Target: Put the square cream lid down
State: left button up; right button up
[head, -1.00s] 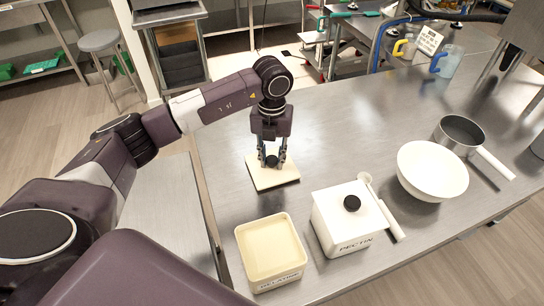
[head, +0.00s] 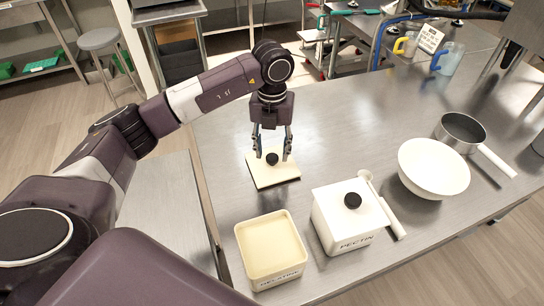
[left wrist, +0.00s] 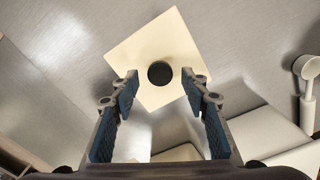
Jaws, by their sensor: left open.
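The square cream lid (head: 273,176) lies flat on the steel table, with its round black knob (head: 272,158) on top. My left gripper (head: 272,150) is open just above the lid, its fingers on either side of the knob and apart from it. In the left wrist view the lid (left wrist: 136,50) lies beyond the open fingers of my left gripper (left wrist: 160,88), with the knob (left wrist: 160,73) between the fingertips. My right gripper is not in view.
An open cream-filled container (head: 271,250) stands nearer on the steel table (head: 330,120). Beside it is a lidded white PECTIN container (head: 345,218), with a white scoop (head: 384,208) next to it. A white bowl (head: 432,168) and a saucepan (head: 459,132) stand to the right. Table behind the lid is clear.

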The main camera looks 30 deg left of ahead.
aim_at(272, 157)
pick_arm(q)
notch_tip(272, 157, up, 10)
jog(key=b, duration=0.1)
jog(key=shift+f+b, duration=0.25)
jog(key=shift+b, duration=0.1)
